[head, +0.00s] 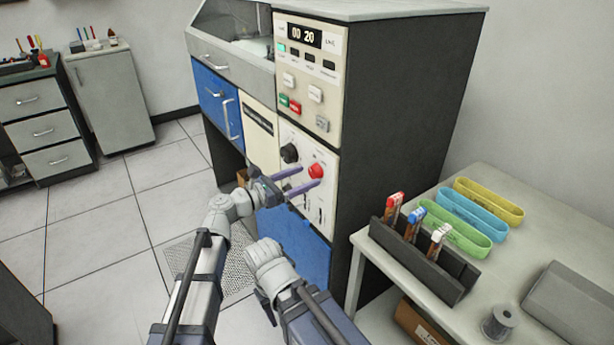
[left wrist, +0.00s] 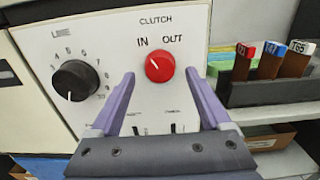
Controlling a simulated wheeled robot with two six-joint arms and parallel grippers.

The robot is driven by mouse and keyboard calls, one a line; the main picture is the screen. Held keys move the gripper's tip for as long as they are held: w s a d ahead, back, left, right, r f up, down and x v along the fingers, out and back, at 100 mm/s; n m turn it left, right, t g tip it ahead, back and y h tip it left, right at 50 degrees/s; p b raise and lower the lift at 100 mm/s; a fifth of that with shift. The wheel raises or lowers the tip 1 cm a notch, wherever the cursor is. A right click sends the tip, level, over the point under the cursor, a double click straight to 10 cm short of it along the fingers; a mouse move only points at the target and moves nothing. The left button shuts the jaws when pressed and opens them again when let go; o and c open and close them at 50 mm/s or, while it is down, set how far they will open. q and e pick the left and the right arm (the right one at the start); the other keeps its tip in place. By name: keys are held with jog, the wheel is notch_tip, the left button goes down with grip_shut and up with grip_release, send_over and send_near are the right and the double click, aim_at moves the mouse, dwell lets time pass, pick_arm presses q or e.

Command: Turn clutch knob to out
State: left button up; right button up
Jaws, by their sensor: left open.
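The red clutch knob (head: 317,170) is on the white lower panel of the tall machine. In the left wrist view the knob (left wrist: 160,67) sits under the words IN and OUT, and its white mark points up-left toward IN. My left gripper (head: 310,178) is open, with its purple fingers pointing at the panel. In the left wrist view its fingertips (left wrist: 160,74) stand apart to the left and right of the knob, with clear gaps on both sides. My right arm is low in the head view; its jaws cannot be made out.
A black dial (left wrist: 75,80) with numbers is left of the knob, and slots are below it. At right, a table (head: 495,185) holds a dark rack (head: 425,270) of labelled tubes and several coloured trays. Open tiled floor lies at left.

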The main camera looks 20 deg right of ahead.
pick_arm(q)
jog(key=shift+x, duration=0.9)
grip_shut()
